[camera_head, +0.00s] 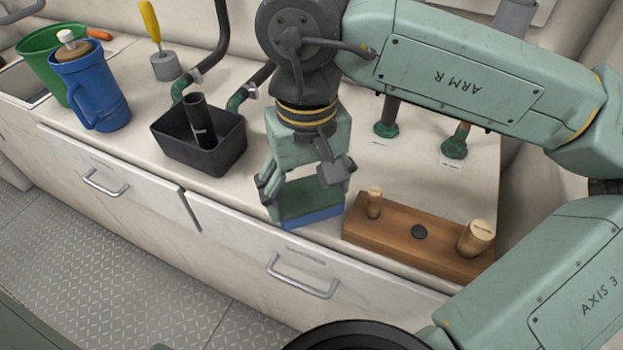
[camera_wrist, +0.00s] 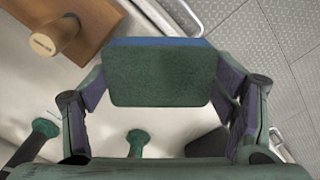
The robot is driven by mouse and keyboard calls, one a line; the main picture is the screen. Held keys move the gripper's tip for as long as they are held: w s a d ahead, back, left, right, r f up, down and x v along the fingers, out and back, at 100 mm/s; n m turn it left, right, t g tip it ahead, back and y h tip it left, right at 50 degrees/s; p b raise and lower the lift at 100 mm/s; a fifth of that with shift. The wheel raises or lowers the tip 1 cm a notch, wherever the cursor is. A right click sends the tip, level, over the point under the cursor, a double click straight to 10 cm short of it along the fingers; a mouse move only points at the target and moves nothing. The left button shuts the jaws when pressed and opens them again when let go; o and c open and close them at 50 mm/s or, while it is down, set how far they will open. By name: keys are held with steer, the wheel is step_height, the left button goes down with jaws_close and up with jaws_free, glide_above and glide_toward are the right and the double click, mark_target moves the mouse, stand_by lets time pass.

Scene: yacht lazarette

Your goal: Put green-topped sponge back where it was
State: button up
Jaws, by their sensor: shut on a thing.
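The green-topped sponge (camera_head: 308,206) has a dark green upper face and a blue lower layer. My gripper (camera_head: 308,192) is shut on it, with a finger at each end. In the wrist view the sponge (camera_wrist: 160,75) fills the space between the fingertips of my gripper (camera_wrist: 160,88), its green face toward the camera and a blue edge at the top. The sponge is over the front part of the white counter (camera_head: 250,185), above the drawer fronts. I cannot tell whether it touches the counter.
A wooden block (camera_head: 405,243) with wooden plugs stands close right of the sponge. A black bin (camera_head: 200,140) holding a dark tube is to the left. A blue jug (camera_head: 92,85), a green bucket (camera_head: 42,55) and a yellow-handled tool (camera_head: 158,45) stand further left. Green-based pipes (camera_head: 386,128) rise behind.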

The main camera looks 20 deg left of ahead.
mark_target(312, 185)
steer(key=w, duration=0.3)
steer(key=w+a, duration=0.1)
steer(key=shift+w+f, duration=0.15)
steer(key=shift+f, duration=0.1)
steer(key=shift+f+p, duration=0.35)
steer(key=shift+f, duration=1.35)
steer(key=shift+f, duration=0.1)
steer(key=shift+f, duration=0.15)
steer(key=o, duration=1)
steer(key=shift+r, duration=0.2)
step_height(312, 185, up, 12)
steer(key=shift+r, duration=0.1)
